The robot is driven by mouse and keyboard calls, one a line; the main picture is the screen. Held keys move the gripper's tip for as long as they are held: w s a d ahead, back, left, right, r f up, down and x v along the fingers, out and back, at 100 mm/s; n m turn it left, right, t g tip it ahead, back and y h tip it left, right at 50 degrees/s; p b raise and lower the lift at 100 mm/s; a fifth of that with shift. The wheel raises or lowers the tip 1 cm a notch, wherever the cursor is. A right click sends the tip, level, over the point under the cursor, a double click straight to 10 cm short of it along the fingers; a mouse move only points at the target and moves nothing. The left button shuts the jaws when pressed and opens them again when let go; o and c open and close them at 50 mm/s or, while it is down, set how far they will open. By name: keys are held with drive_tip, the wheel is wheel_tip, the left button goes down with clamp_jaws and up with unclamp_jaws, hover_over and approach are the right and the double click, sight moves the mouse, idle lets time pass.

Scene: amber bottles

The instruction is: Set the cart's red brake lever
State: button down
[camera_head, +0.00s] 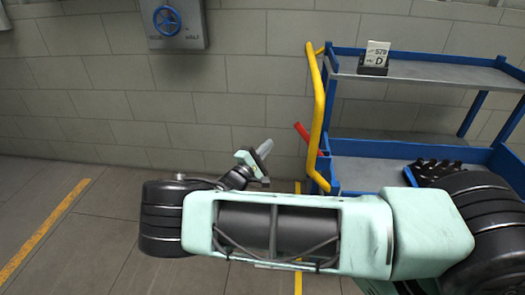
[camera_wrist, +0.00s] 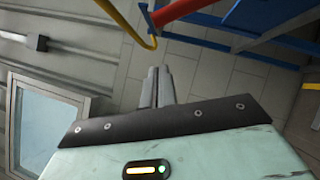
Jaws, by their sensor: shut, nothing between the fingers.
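The red brake lever (camera_head: 303,134) sticks up and to the left from the cart's left end, beside the yellow handle (camera_head: 317,110). In the wrist view the red lever (camera_wrist: 178,11) shows at the top, a little right of centre. My gripper (camera_head: 265,148) is left of the lever in the head view, apart from it, with its fingers shut and empty. In the wrist view my gripper's fingertips (camera_wrist: 159,70) sit together below the lever. The blue cart (camera_head: 345,148) stands at the right. My arm hides its lower front part.
A card holder (camera_head: 374,62) stands on the cart's top shelf, and a dark crate of dark items (camera_head: 440,168) is on the lower shelf. A wall box with a blue wheel (camera_head: 168,20) hangs at upper left. Yellow floor lines (camera_head: 45,232) mark the open floor at left.

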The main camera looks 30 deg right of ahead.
drive_tip(key=d+r+p, duration=0.2)
drive_tip(key=d+r, duration=0.1)
drive_tip(key=d, duration=0.5)
drive_tip(key=shift+w, duration=0.35)
drive_tip(key=shift+a, duration=0.1)
